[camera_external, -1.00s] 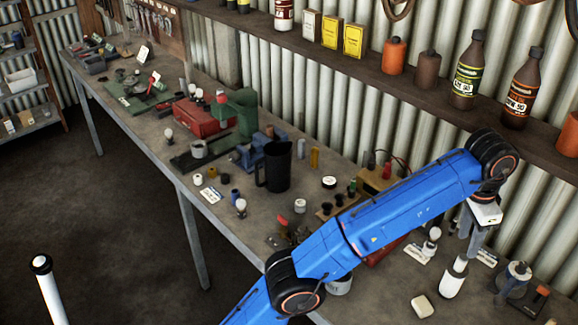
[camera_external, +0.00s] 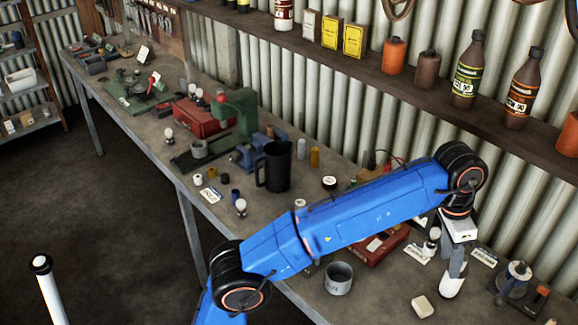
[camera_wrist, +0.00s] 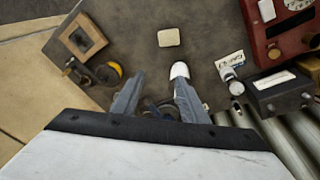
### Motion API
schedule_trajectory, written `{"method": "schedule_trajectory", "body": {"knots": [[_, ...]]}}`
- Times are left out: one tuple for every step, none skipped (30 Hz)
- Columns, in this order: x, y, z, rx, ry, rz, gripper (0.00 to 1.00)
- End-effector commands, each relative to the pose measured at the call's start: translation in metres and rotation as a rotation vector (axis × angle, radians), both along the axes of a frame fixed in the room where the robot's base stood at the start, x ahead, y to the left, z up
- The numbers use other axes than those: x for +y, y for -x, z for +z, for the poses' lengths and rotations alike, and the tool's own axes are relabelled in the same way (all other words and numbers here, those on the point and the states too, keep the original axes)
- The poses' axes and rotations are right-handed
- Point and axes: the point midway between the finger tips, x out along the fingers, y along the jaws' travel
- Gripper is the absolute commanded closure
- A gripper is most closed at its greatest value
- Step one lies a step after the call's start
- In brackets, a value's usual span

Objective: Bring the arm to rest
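My gripper (camera_external: 453,268) hangs from the end of my blue arm, pointing down over the right part of the workbench (camera_external: 385,300). In the wrist view its two grey fingers (camera_wrist: 158,80) stand apart with nothing held between them. A white cylinder (camera_external: 450,288) is on the bench just below the fingers. In the wrist view its white top (camera_wrist: 180,70) shows close by the right fingertip; I cannot tell whether they touch. The arm reaches across the bench front edge and hides part of the bench top.
A grey cup (camera_external: 338,278) stands near the front edge, below my forearm. A red box (camera_external: 380,245) is behind it. A pale block (camera_external: 422,306) lies left of the gripper. A shelf with bottles (camera_external: 467,70) runs above.

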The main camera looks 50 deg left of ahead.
Motion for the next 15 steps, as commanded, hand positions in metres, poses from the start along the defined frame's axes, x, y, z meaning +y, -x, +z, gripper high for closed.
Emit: {"method": "schedule_trajectory", "body": {"knots": [[0.003, 0.016, -0.003, 0.005, 0.014, -0.003, 0.60], [0.005, 0.023, -0.006, 0.006, 0.023, -0.005, 0.60], [0.006, 0.033, -0.010, 0.010, 0.037, -0.006, 0.60], [0.007, 0.041, -0.013, 0.013, 0.046, -0.007, 0.60], [0.009, 0.049, -0.016, 0.014, 0.056, -0.007, 0.60], [0.011, 0.060, -0.022, 0.019, 0.069, -0.007, 0.60], [0.012, 0.068, -0.026, 0.021, 0.077, -0.007, 0.60], [0.014, 0.077, -0.030, 0.023, 0.087, -0.006, 0.60], [0.016, 0.088, -0.036, 0.027, 0.101, -0.005, 0.60], [0.018, 0.096, -0.040, 0.030, 0.109, -0.004, 0.60], [0.020, 0.105, -0.045, 0.032, 0.118, -0.002, 0.60], [0.023, 0.116, -0.052, 0.036, 0.132, 0.000, 0.60], [0.025, 0.125, -0.058, 0.039, 0.141, 0.002, 0.60], [0.027, 0.133, -0.063, 0.042, 0.150, 0.004, 0.60], [0.030, 0.145, -0.071, 0.045, 0.163, 0.008, 0.60]]}}
